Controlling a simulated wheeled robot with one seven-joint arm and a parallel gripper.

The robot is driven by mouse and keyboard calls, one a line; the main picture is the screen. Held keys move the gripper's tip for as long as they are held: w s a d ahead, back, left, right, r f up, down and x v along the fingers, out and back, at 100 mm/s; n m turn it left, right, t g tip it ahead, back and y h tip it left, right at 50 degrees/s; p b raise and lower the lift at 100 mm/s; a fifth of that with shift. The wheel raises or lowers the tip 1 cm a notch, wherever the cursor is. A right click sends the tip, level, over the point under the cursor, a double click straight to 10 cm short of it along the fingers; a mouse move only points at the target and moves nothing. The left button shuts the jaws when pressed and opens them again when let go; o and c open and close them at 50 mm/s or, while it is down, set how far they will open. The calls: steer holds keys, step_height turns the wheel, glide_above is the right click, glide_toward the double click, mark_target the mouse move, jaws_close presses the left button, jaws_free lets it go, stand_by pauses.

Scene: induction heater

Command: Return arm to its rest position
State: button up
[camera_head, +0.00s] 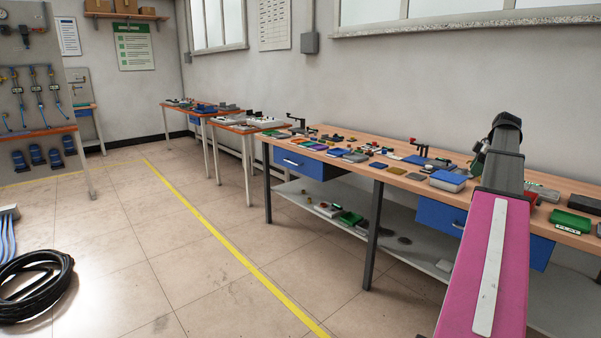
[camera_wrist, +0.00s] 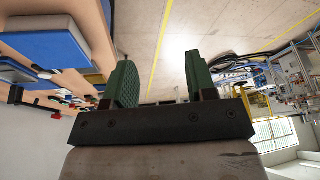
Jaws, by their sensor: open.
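My gripper (camera_wrist: 161,80) shows in the wrist view with two green, ribbed fingers set wide apart on a dark bar. Nothing is between them; tiled floor with a yellow line shows behind. In the head view my pink arm rises from the lower right and reaches across the front of the workbench (camera_head: 360,153). Its dark joint stands above the bench, and the fingers cannot be made out clearly there.
A lower shelf (camera_head: 335,220) carries more parts. A black cable coil (camera_head: 35,285) lies on the floor at left. The middle floor is clear.

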steer(key=s+a+f+m+g+h, duration=0.15)
steer(key=a+f+m, duration=0.45)
steer(key=a+f, duration=1.9)
steer(key=s+a+f+m+h, duration=0.2)
steer(key=s+a+f+m, duration=0.3)
steer(key=s+a+f, duration=1)
steer(key=a, duration=0.3)
steer(key=shift+a+f+m, duration=0.2)
steer(key=shift+a+m, duration=0.05)
steer(key=shift+m, duration=0.15)
